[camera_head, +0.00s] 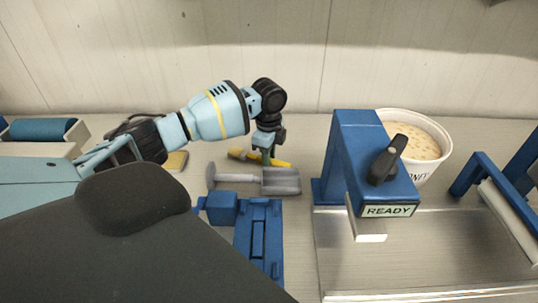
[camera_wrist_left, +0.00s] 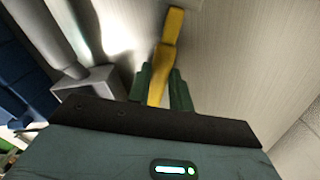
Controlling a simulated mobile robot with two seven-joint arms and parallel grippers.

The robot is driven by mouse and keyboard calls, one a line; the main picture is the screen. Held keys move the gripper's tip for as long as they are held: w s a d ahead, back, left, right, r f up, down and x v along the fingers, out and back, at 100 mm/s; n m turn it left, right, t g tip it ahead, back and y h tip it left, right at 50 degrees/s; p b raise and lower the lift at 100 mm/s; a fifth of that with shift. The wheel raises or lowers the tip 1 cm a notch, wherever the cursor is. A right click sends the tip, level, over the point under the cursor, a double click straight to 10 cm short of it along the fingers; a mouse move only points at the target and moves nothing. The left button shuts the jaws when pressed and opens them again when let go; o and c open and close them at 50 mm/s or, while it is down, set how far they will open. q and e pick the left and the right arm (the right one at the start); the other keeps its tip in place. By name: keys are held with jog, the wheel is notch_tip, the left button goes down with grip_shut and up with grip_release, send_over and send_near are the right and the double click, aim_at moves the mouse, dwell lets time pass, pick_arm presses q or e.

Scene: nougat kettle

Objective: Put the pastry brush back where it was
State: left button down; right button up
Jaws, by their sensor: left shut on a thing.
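The pastry brush (camera_head: 238,153) shows as a yellow bar lying crosswise in my left gripper (camera_head: 268,157), low over the back of the bench. In the left wrist view, the yellow handle (camera_wrist_left: 171,30) runs between the two green fingers of the left gripper (camera_wrist_left: 162,88), which is shut on it. The bristles cannot be made out. Whether the brush touches the bench is unclear. My right gripper is not in view.
A grey scoop-like tool (camera_head: 281,181) lies just in front of the brush, beside a blue fixture (camera_head: 258,238). A blue stand marked READY (camera_head: 352,150) and a white tub (camera_head: 434,166) are to the right. A small yellow block (camera_head: 177,161) is left.

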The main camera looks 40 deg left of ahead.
pick_arm(q)
jog(key=c, duration=1.3)
grip_release()
jog(key=shift+o, duration=0.2)
notch_tip(320, 180, up, 12)
jog(key=shift+p, duration=0.35)
